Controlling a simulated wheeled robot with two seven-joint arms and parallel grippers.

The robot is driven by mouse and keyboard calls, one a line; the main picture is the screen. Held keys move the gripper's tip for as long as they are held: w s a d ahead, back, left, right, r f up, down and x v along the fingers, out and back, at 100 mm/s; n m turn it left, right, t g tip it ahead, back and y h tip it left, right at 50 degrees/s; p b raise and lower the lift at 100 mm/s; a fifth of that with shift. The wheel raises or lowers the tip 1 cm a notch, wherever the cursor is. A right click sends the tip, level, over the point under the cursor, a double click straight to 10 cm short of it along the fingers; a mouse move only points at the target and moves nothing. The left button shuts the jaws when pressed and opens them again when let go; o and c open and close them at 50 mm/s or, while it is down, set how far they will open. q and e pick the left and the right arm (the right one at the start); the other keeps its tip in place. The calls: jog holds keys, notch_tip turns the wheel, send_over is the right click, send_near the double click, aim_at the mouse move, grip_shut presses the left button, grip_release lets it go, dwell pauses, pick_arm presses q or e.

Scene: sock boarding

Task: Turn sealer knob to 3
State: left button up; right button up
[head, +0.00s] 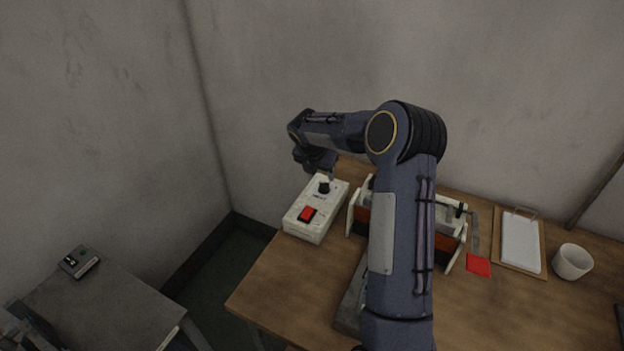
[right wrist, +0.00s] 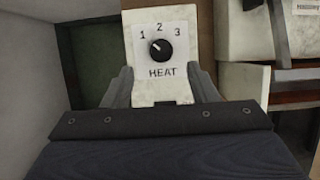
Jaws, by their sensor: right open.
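The sealer's white control box (head: 308,226) stands at the left of the wooden table, with a black knob (head: 324,187) and a red switch (head: 307,214) on top. In the right wrist view the knob (right wrist: 161,49) sits below the numbers 1, 2 and 3 and above the word HEAT. Its white mark points to the upper left, toward the 1. My right gripper (right wrist: 163,88) is open, its fingers on either side of the box's near part, with the knob ahead of them and not between them. I cannot see my left gripper.
The sealer body (head: 448,222) stands right of the box, partly hidden by my right arm. Further right are a red square (head: 478,265), a clipboard (head: 520,243) and a white cup (head: 572,262). A grey side table (head: 105,305) with a small dark device (head: 78,262) is at lower left.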

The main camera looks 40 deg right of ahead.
aim_at(324, 185)
jog(key=p+x, duration=0.1)
jog(key=x, duration=0.6)
jog(key=shift+f, duration=0.1)
jog(key=c, duration=1)
